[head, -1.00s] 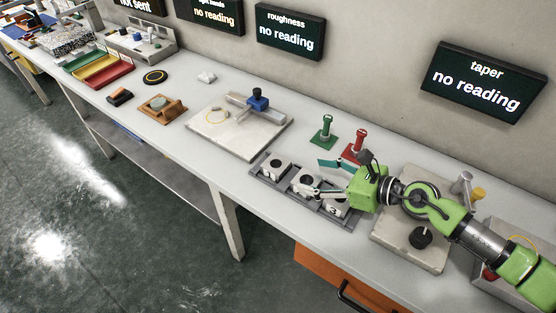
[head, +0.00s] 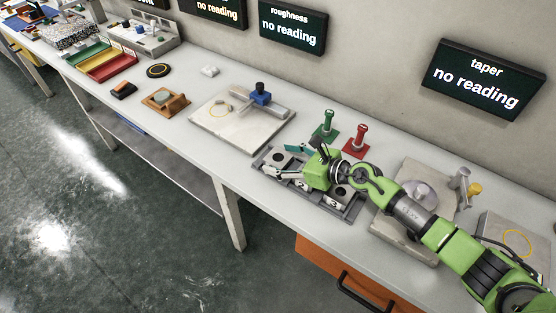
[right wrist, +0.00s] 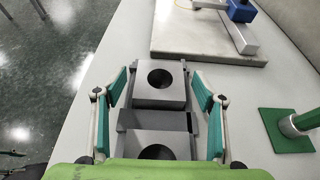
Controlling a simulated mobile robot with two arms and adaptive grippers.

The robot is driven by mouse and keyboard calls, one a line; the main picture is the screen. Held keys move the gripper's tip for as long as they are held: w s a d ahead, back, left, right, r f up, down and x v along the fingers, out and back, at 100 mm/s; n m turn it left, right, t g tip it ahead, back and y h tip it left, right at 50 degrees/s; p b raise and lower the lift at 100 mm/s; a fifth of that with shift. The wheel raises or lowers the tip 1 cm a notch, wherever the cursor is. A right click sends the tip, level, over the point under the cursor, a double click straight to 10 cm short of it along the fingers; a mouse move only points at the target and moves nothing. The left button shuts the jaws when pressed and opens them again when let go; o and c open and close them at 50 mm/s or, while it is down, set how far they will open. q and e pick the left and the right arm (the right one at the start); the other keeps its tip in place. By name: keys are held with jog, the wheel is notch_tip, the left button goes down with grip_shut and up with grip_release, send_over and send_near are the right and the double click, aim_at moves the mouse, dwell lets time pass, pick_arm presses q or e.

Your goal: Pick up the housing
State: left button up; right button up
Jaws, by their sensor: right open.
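Grey block housings with round bores sit in a dark tray (head: 350,214). The leftmost housing (head: 279,157) is in the end slot; it is the far block in the right wrist view (right wrist: 160,76). A second housing (right wrist: 156,146) shows nearer in the wrist view, and a third housing (head: 341,194) sits by the label 3. My right gripper (head: 284,161) is open and empty above the tray. In the right wrist view its teal fingers (right wrist: 160,90) stand on either side of the leftmost housing, apart from it. My left gripper is not in view.
A green post (head: 326,128) and a red post (head: 359,139) stand behind the tray. A stone plate (head: 235,127) with a blue-topped gauge (head: 261,95) lies to the left. The bench front edge is close to the tray.

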jog(key=shift+d, duration=0.1)
jog(key=c, duration=1.6)
jog(key=shift+r, duration=0.15)
jog(key=shift+c, duration=0.5)
jog(key=shift+r, duration=0.1)
